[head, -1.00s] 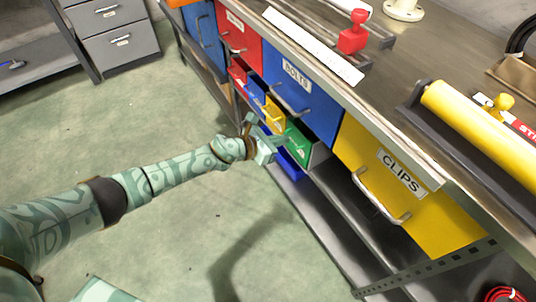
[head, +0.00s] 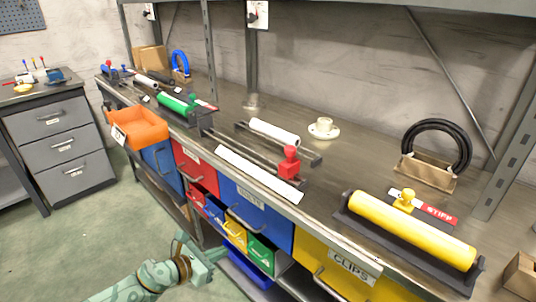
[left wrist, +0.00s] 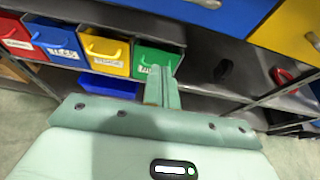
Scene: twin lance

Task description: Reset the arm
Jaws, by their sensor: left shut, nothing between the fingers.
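My left gripper (head: 209,258) shows low in the head view, its pale green arm coming in from the bottom left. It is in front of the small bins under the bench and holds nothing. In the left wrist view its fingers (left wrist: 162,88) are together, pointing toward the green bin (left wrist: 155,60). The fingers overlap the green bin in that picture; whether they touch it I cannot tell. My right gripper is in neither view.
The workbench (head: 335,170) carries a yellow roller (head: 410,228), a red-knobbed rail (head: 289,163) and a green roller (head: 175,103). An orange bin (head: 138,128) sticks out at the bench's left. A grey drawer cabinet (head: 62,150) stands left. Floor between is clear.

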